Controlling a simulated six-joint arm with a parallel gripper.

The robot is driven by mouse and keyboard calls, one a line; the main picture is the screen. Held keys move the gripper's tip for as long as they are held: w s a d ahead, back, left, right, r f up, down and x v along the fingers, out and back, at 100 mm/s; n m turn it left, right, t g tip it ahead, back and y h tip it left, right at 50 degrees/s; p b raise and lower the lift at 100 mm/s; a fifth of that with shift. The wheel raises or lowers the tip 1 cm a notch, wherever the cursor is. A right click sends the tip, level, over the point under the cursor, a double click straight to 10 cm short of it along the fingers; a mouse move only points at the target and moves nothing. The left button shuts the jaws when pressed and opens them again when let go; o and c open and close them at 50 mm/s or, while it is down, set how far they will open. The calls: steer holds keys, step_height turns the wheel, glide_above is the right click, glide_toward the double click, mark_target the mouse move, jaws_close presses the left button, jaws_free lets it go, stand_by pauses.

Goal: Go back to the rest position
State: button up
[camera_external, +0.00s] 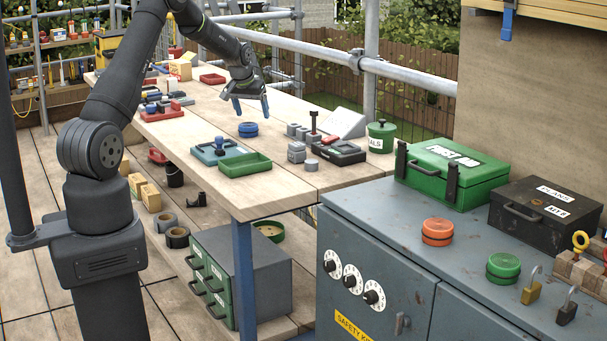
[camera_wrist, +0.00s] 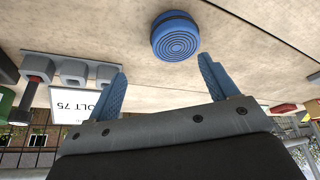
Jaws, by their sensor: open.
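My gripper (camera_external: 252,106) is open and empty above the wooden workbench (camera_external: 190,140). Its two blue fingers stand apart in the wrist view (camera_wrist: 163,88). A round blue ringed disc (camera_external: 248,129) lies on the bench just below and in front of the fingers. The disc also shows in the wrist view (camera_wrist: 175,36), beyond the fingertips and apart from them. Nothing is held between the fingers.
Grey blocks (camera_external: 297,152), a teal board (camera_external: 218,151) and a green tray (camera_external: 245,165) lie nearby on the bench. A metal cabinet (camera_external: 400,250) carries a green box (camera_external: 455,175) and a black box (camera_external: 545,212). Scaffold rails run behind the bench.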

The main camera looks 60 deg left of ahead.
steer(key=d+r, duration=0.9)
steer(key=r, duration=0.3)
steer(key=w+d+m+h, duration=0.1)
steer(key=w+d, duration=0.3)
steer(key=d, duration=0.8)
steer(key=w+d+m+h, duration=0.1)
steer(key=w+d+m, duration=0.3)
steer(key=d, duration=0.8)
steer(key=shift+w+d+t, duration=0.15)
steer(key=shift+w+t, duration=0.15)
steer(key=shift+w, duration=0.45)
